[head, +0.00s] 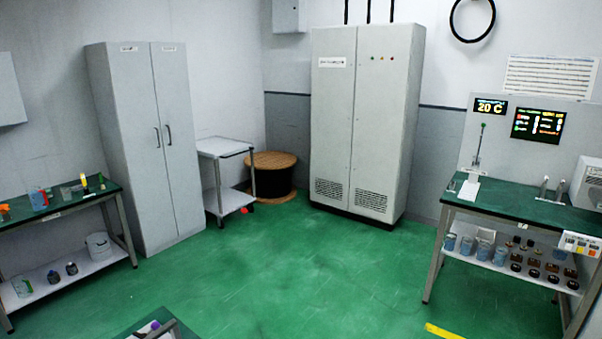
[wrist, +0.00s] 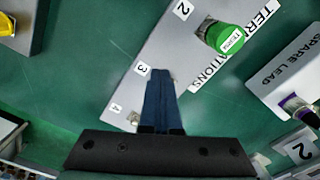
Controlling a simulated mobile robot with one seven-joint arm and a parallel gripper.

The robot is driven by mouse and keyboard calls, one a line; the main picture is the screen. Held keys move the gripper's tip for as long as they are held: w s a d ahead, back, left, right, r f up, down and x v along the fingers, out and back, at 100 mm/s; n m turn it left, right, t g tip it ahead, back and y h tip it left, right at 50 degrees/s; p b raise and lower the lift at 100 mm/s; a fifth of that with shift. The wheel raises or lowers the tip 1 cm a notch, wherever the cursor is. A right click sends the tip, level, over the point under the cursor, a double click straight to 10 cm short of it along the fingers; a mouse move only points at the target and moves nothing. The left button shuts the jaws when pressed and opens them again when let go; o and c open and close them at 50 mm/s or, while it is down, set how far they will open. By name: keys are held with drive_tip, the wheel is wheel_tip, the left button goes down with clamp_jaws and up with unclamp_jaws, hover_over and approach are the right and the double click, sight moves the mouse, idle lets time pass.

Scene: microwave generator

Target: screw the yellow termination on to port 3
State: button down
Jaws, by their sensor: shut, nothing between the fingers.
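My gripper (wrist: 160,73) is shut and empty in the wrist view. Its blue fingertips are over a pale board (wrist: 185,50) lettered "TERMINATIONS", close to the label "3" (wrist: 142,69). The fingers hide part of the board there. A green termination (wrist: 231,38) stands on the board near the label "2". A yellow piece (wrist: 6,25) on a grey block shows at the upper left edge, cut off; I cannot tell whether it is the yellow termination. I cannot make out port 3 itself. My gripper is not in the head view.
A white "SPARE LEAD" holder (wrist: 288,70) with a purple-banded connector (wrist: 294,104) is at the right. The head view shows a left bench (head: 70,203), a right bench (head: 525,207), cabinets and open green floor (head: 290,280).

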drive_tip(key=shift+w+a+r+p, duration=0.2)
drive_tip(key=shift+a+p, duration=0.25)
drive_tip(key=shift+p, duration=0.25)
drive_tip(key=shift+a+p, duration=0.35)
drive_tip(key=shift+w+a, duration=0.2)
drive_tip(key=shift+a, duration=0.05)
drive_tip(key=shift+s+p, duration=0.1)
drive_tip(key=shift+p, duration=0.2)
drive_tip(key=shift+s+a, duration=0.2)
drive_tip(key=shift+s, duration=0.05)
wheel_tip(320, 180, up, 6)
drive_tip(key=p, duration=0.6)
drive_tip(key=shift+s+d+f, duration=0.1)
drive_tip(key=shift+s+f, duration=0.05)
